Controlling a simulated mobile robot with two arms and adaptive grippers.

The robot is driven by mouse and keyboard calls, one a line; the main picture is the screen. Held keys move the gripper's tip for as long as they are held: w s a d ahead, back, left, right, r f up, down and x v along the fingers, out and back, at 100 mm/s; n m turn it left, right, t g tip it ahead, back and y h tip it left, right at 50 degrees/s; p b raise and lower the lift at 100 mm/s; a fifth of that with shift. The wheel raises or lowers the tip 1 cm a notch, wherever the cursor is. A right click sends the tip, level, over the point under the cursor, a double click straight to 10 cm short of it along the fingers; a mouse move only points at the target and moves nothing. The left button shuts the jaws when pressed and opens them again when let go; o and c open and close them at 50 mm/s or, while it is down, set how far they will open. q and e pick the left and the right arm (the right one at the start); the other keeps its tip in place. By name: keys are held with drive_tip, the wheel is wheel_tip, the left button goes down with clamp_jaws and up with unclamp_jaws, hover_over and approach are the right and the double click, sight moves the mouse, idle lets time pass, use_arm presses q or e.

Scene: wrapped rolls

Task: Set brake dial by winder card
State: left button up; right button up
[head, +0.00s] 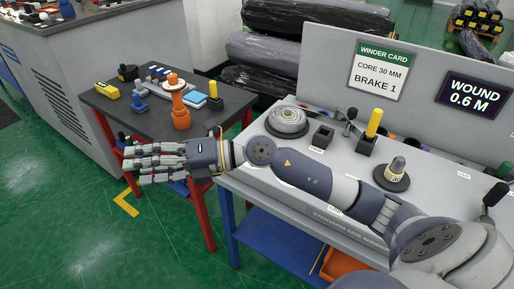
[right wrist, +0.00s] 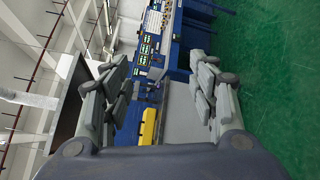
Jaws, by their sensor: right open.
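The winder card (head: 378,70) is on the grey upright panel and reads "CORE 30 MM, BRAKE 1". A round dark base with a grey knob (head: 397,166) sits on the winder top below the panel; it may be the brake dial, but I cannot read its setting. My right arm crosses in front of the winder. My right gripper (head: 130,163) is open and empty, out past the winder's left end and near the front of the dark side table. Its spread fingers also show in the right wrist view (right wrist: 160,95). My left gripper is not in view.
A sign (head: 473,94) reads "WOUND 0.6 M". The dark side table (head: 110,102) carries an orange spindle (head: 180,112) and small parts. Green floor is clear at lower left.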

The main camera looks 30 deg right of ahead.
drive_tip(key=w+d+f+n+g+h, duration=0.2)
drive_tip(key=d+f+h, duration=0.3)
drive_tip(key=d+f, duration=0.1)
drive_tip(key=w+d+f+m+g+h, duration=0.15)
drive_tip(key=d+h, duration=0.95)
drive_tip(key=d, duration=1.5)
drive_tip(key=shift+m, duration=0.45)
drive_tip(key=x, duration=0.3)
drive_tip(key=p+x, duration=0.1)
drive_tip(key=x, duration=0.3)
drive_tip(key=p+x, duration=0.1)
drive_tip(key=x, duration=0.2)
drive_tip(key=shift+w+f, duration=0.1)
drive_tip(key=shift+w, duration=0.35)
drive_tip(key=c, duration=1.1)
